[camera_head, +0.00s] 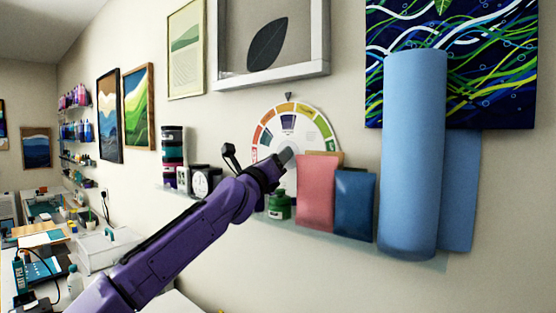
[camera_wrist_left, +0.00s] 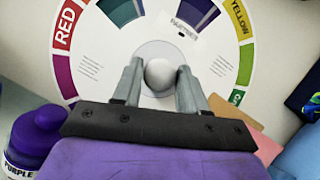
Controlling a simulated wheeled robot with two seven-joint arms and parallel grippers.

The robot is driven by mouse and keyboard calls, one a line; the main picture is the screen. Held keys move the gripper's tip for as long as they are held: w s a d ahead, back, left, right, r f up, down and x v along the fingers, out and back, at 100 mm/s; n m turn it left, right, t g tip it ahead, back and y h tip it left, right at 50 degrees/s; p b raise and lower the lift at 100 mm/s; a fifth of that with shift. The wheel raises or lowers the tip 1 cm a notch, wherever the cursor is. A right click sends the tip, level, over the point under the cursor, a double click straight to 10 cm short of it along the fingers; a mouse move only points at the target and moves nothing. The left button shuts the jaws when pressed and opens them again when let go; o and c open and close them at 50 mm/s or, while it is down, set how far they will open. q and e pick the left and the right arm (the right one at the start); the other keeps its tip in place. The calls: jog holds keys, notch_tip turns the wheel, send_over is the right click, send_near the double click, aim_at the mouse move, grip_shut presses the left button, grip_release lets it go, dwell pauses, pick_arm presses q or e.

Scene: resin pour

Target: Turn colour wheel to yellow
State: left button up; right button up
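The colour wheel (camera_head: 322,149) is a white disc with coloured rim segments, mounted on the wall. In the head view a small dark marker (camera_head: 289,97) sits above its top edge, with orange and yellow-toned segments near it. The wheel (camera_wrist_left: 215,88) fills the left wrist view, RED at left and YELLOW at right. A pale round knob (camera_wrist_left: 159,74) is at its centre. My left gripper (camera_wrist_left: 159,68) is open, its fingers on either side of the knob; I cannot tell whether they touch it. In the head view my left gripper (camera_head: 286,156) covers the wheel's middle. My right gripper is not in view.
A shelf below the wheel holds a green jar (camera_head: 279,206), a pink packet (camera_head: 316,190), a blue packet (camera_head: 354,204) and a large blue roll (camera_head: 412,150). A purple bottle (camera_wrist_left: 28,145) stands near my left wrist. A framed leaf picture (camera_head: 268,45) hangs above.

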pick_arm(q)
jog(key=shift+o, duration=1.2)
jog(key=shift+s+a+f+b, duration=0.15)
jog(key=shift+s+f+b, duration=0.1)
jog(key=shift+b, duration=0.2)
jog(key=b+v, duration=0.7)
jog(key=v, duration=0.2)
jog(key=shift+s+a, duration=0.15)
jog(key=shift+s, duration=0.2)
